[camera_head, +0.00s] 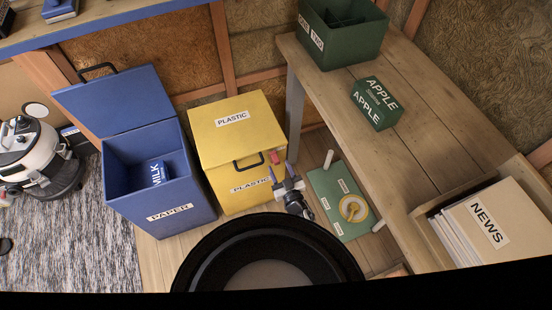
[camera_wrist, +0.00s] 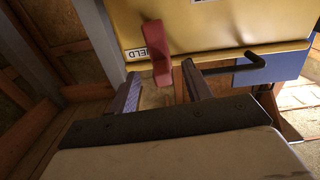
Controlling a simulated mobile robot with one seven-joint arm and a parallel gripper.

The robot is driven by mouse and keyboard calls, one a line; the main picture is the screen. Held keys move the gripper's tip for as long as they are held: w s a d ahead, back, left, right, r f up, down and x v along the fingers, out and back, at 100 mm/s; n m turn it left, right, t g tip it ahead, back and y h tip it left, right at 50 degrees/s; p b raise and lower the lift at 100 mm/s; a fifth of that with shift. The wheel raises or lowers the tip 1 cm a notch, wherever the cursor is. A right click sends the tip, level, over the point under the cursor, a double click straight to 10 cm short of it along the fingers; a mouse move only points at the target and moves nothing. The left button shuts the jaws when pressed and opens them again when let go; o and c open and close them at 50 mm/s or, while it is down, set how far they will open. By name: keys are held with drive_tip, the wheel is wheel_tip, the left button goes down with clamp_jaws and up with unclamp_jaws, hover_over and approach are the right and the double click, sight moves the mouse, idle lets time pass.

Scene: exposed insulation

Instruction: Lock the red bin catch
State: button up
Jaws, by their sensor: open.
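The red catch (camera_head: 274,157) is a small red piece near the right edge of the closed yellow bin (camera_head: 235,128), beside its dark handle (camera_head: 249,163). My gripper (camera_head: 281,173) is open just in front of the catch. In the wrist view, the red catch (camera_wrist: 158,52) hangs along the yellow bin's edge (camera_wrist: 225,32), with its end between my open gripper's (camera_wrist: 161,72) two fingertips. The right finger is close to it; I cannot tell whether they touch. The bin's handle (camera_wrist: 237,64) lies right of the fingers.
An open blue paper bin (camera_head: 160,212) holding a milk carton (camera_head: 156,172) stands left of the yellow bin. A wooden bench (camera_head: 425,100) runs along the right. A green board (camera_head: 332,190) with a round yellow dial lies below the bench's edge, right of my gripper.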

drive_tip(key=v, duration=0.8)
drive_tip(key=shift+s+p, duration=0.25)
drive_tip(key=shift+p, duration=0.2)
